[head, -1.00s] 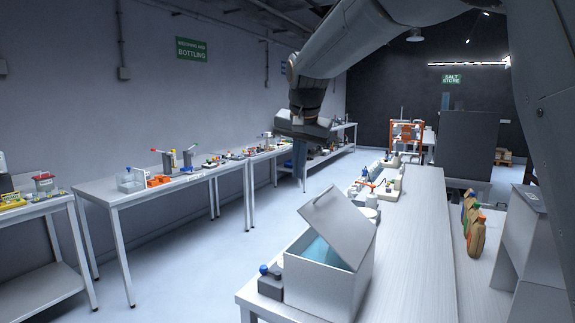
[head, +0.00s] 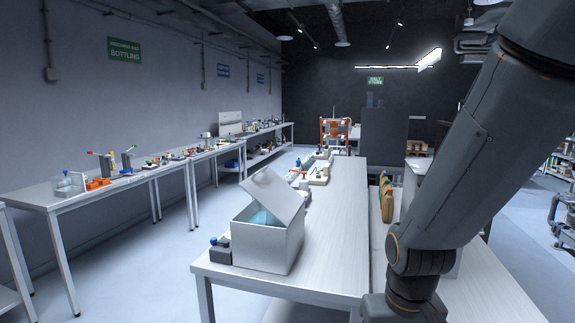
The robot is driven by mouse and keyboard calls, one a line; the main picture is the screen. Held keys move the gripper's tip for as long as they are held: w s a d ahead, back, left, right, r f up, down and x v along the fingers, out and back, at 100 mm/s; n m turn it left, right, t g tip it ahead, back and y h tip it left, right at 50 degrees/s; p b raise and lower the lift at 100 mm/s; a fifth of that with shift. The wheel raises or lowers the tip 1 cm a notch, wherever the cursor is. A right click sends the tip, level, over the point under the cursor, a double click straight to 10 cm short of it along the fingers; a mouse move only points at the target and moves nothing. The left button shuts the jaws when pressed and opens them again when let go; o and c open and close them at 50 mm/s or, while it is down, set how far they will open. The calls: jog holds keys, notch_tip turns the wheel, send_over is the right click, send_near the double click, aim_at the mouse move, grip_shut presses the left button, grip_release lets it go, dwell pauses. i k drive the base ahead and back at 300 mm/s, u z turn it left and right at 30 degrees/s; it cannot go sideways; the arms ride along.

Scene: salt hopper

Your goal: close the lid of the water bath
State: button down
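The water bath (head: 258,247) is a light grey box near the front left corner of the long table, with blue water showing inside. Its lid (head: 275,194) is hinged up and stands tilted open above the box. My arm crosses the right side of the head view, in front of the table's right part. My gripper is outside the picture, so its state does not show.
The long table (head: 335,220) has a wide bare top right of the bath. A small dark device with a blue knob (head: 218,250) sits left of the bath. Bottles (head: 386,198) stand right of the table. Wall benches (head: 120,188) with lab items line the left; floor lies between.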

aim_at(270, 189)
jog(key=z, duration=0.45)
jog(key=k, duration=1)
jog(key=u, duration=0.4)
jog(key=i, duration=1.8)
jog(key=z, duration=0.7)
